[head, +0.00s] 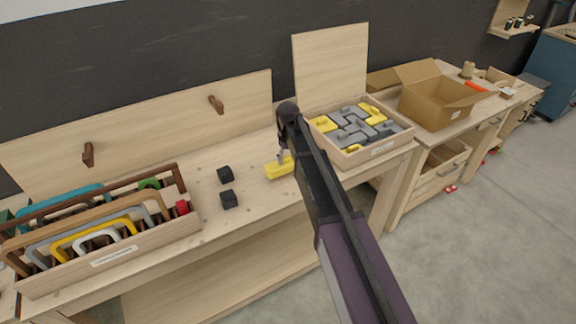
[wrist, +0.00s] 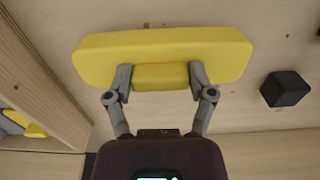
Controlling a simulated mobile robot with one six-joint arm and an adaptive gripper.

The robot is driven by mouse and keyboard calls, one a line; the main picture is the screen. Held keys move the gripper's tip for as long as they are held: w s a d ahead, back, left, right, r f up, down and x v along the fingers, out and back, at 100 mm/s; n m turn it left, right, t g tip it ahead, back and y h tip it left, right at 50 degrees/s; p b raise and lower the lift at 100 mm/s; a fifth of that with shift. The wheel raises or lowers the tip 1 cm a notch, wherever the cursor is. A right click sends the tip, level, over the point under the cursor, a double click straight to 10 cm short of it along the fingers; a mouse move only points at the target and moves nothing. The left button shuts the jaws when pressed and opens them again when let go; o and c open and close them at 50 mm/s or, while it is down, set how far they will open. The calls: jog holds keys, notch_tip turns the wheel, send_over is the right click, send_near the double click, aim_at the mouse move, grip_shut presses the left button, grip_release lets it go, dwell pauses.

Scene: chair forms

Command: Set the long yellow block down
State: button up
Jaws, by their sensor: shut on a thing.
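The long yellow block (head: 276,171) is over the workbench top, between the black cubes and the wooden tray. In the wrist view the block (wrist: 160,44) lies crosswise, its raised middle grip between my fingers. My gripper (wrist: 160,76) is shut on that grip, one finger at each end of it. In the head view my gripper (head: 284,157) is partly hidden by my arm. The block looks level and very near the bench; I cannot tell whether it touches.
Two black cubes (head: 225,174) (head: 229,199) stand left of the block. A wooden tray (head: 382,154) of yellow and grey blocks is to the right. A wooden rack (head: 150,234) with coloured frames fills the left end.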

aim_at(288, 162)
jog(key=shift+f+b, duration=1.2)
jog(key=shift+f, duration=0.3)
jog(key=shift+f, duration=0.2)
jog(key=o, duration=1.2)
jog(key=shift+r, duration=0.1)
jog(key=shift+r, duration=0.2)
notch_tip(288, 162, up, 12)
jog(key=p, duration=1.2)
jog(key=shift+f, duration=0.1)
